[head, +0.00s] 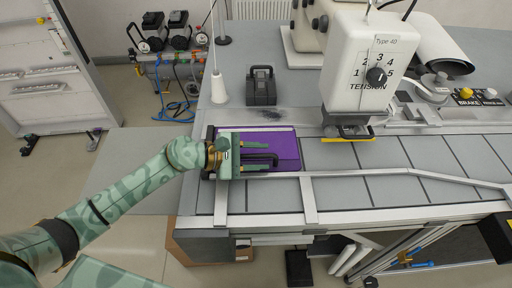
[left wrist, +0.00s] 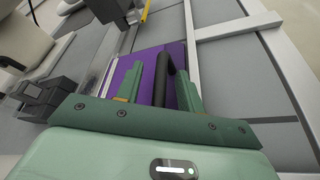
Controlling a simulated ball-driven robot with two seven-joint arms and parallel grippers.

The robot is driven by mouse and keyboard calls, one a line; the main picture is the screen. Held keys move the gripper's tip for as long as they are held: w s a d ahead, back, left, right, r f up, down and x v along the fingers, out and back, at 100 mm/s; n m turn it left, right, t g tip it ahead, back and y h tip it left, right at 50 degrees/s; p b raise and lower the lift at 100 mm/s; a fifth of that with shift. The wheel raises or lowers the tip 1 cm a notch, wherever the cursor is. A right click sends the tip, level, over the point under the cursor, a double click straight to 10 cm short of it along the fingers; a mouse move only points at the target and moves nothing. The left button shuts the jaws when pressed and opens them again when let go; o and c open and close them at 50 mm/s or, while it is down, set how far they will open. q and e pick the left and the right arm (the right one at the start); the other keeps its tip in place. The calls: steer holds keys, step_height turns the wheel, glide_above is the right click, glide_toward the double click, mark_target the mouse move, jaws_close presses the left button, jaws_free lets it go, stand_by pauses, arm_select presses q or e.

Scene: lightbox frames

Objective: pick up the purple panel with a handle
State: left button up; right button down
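The purple panel (head: 286,146) lies flat at the left end of the grey work table, between metal rails. A black bar handle (head: 262,160) runs along it. My left gripper (head: 264,151) is over the panel, coming from the left, with its fingers apart on either side of the handle. In the left wrist view the panel (left wrist: 126,71) lies beyond the fingers, and the handle (left wrist: 161,78) runs between the two green fingertips (left wrist: 156,90). A gap shows beside the handle, and I cannot tell if either finger touches it. My right gripper is not in view.
A white machine with a tension dial (head: 367,65) stands right of the panel, with a yellow-edged foot (head: 348,138) low over the table. A black block (head: 261,87) and a white cone (head: 219,88) stand behind. Grey tiles (head: 385,153) right of the panel are clear.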

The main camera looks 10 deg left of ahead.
arm_select(q)
jaws_close()
